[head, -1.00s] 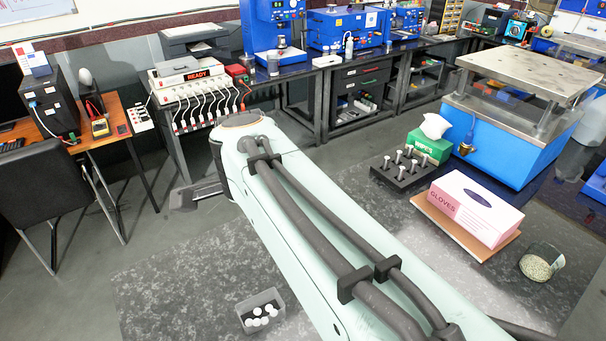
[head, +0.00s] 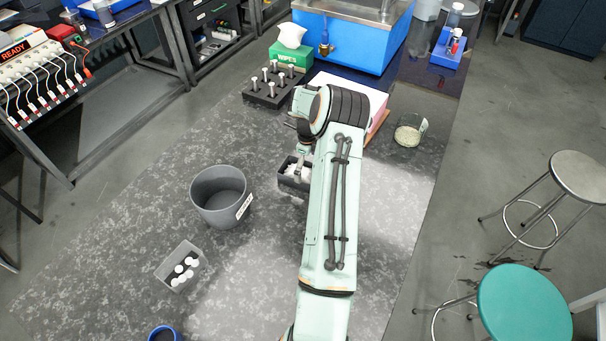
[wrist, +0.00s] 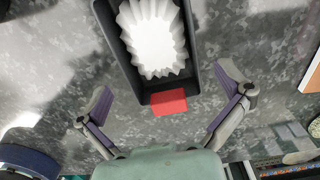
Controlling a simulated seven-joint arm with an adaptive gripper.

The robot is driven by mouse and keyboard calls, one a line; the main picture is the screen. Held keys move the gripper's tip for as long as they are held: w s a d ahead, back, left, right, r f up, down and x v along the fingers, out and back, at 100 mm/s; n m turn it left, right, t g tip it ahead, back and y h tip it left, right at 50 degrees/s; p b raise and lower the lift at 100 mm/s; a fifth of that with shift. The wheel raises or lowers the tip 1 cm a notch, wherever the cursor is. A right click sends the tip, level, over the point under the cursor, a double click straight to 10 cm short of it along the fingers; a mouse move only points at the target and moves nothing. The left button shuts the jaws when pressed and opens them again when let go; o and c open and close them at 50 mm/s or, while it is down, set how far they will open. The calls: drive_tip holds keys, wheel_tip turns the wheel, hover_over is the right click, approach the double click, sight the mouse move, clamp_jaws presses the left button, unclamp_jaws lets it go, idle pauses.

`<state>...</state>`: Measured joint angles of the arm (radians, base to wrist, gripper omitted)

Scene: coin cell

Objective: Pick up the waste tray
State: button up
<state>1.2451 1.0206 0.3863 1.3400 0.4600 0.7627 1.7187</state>
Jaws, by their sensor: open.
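A dark tray (wrist: 191,25) with a red label (wrist: 170,102) on its near wall holds a white fluted paper liner (wrist: 152,38) in the wrist view. It fits the waste tray, though I cannot read the label. In the head view this tray (head: 294,184) is partly hidden behind my arm. My gripper (wrist: 166,95) is open and empty, its fingers spread to either side of the labelled end, apart from the walls. In the head view my gripper (head: 303,158) is over the tray.
A grey bin (head: 219,207) and a light grey tray (head: 172,257) with white discs stand left. A black rack (head: 268,91), green wipes box (head: 289,55), pink glove box (head: 376,108) and glass beaker (head: 411,131) stand beyond. The mat between bin and dark tray is clear.

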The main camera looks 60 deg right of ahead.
sight(306, 180)
drive_tip(key=shift+f, duration=1.5)
drive_tip(key=c, duration=1)
drive_tip(key=shift+c, duration=0.2)
